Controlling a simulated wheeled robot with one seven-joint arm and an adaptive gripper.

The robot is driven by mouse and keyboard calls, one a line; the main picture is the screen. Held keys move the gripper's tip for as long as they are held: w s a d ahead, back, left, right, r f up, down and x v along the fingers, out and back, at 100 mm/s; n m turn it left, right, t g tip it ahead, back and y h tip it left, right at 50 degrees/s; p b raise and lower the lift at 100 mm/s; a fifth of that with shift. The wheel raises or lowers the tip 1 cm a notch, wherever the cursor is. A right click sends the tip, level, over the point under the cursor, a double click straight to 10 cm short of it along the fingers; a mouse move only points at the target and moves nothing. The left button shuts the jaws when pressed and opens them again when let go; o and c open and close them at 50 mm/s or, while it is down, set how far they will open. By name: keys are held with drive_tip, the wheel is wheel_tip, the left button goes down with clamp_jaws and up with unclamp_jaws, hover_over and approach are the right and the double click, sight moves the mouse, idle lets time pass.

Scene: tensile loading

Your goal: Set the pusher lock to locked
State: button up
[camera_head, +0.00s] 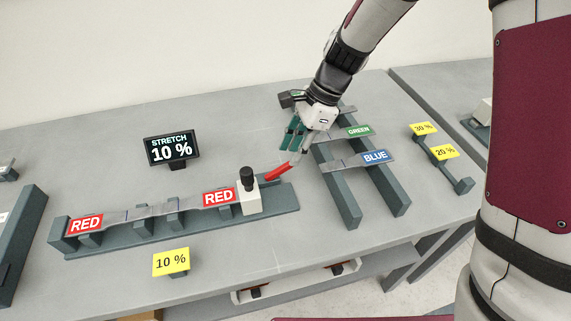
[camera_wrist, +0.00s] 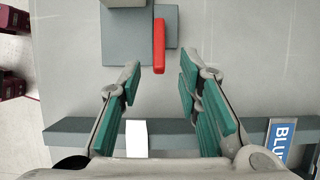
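The pusher lock shows as a red lever (camera_head: 278,172) beside the white pusher block (camera_head: 249,195) with a black knob, at the right end of the dark stretching rig (camera_head: 283,200). The lever slants up to the right in the head view. In the wrist view the red lever (camera_wrist: 159,46) points down the picture from a grey base. My gripper (camera_head: 297,150) is open and empty. In the wrist view my gripper (camera_wrist: 160,76) has its fingers apart, with the lever's near end lined up between their tips. I cannot tell whether either finger touches it.
A RED-labelled strip (camera_head: 143,210) spans the rig. A rack (camera_head: 347,205) with GREEN (camera_head: 358,131) and BLUE (camera_head: 375,156) strips stands close right of my gripper. A yellow 10 % sign (camera_head: 171,262) stands in front.

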sight(286, 164)
drive_tip(key=x, duration=0.6)
drive_tip(key=shift+r, duration=0.1)
clamp_jaws()
